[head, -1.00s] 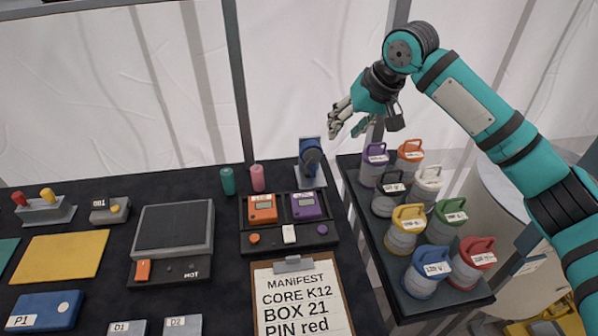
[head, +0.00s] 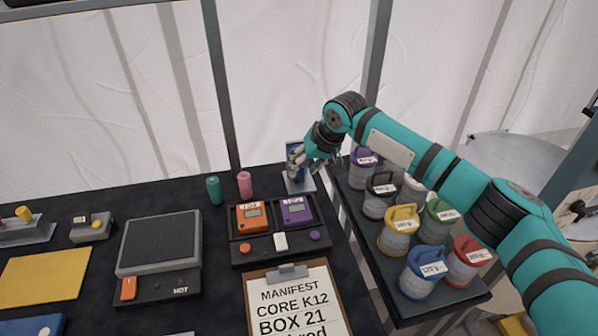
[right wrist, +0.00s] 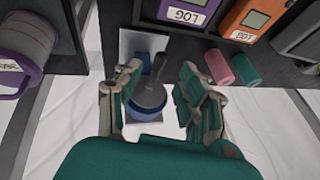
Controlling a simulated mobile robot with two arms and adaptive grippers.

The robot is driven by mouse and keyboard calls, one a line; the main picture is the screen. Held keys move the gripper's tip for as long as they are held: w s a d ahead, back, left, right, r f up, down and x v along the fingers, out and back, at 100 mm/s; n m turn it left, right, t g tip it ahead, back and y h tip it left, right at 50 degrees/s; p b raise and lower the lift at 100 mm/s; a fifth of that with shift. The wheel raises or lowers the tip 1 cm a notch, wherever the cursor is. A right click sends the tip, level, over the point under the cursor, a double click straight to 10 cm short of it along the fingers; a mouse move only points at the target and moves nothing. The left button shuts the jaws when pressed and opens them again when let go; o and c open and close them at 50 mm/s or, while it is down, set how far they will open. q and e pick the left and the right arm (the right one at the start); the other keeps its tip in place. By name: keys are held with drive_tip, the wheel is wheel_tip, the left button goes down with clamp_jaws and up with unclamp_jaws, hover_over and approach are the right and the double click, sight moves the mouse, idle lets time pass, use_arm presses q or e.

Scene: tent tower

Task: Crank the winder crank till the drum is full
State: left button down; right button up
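The winder, a blue drum on a grey plate (head: 299,186), stands at the back right corner of the dark table. My right gripper (head: 301,164) is at the winder and covers much of it in the head view. In the right wrist view the blue drum (right wrist: 143,115) and the dark crank (right wrist: 150,92) show between the spread fingers of my right gripper (right wrist: 160,88). The fingers are open on both sides of the crank, with a gap to the right finger. Whether the left finger touches it I cannot tell. My left gripper is out of view.
Pink (head: 244,185) and green (head: 214,190) cylinders stand left of the winder. Orange (head: 251,217) and purple (head: 296,211) log units sit in front of it. A tray of handled canisters (head: 397,237) stands to the right, below my right arm.

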sight(298, 177)
drive_tip(key=shift+x, duration=2.15)
drive_tip(key=shift+c, duration=0.4)
clamp_jaws()
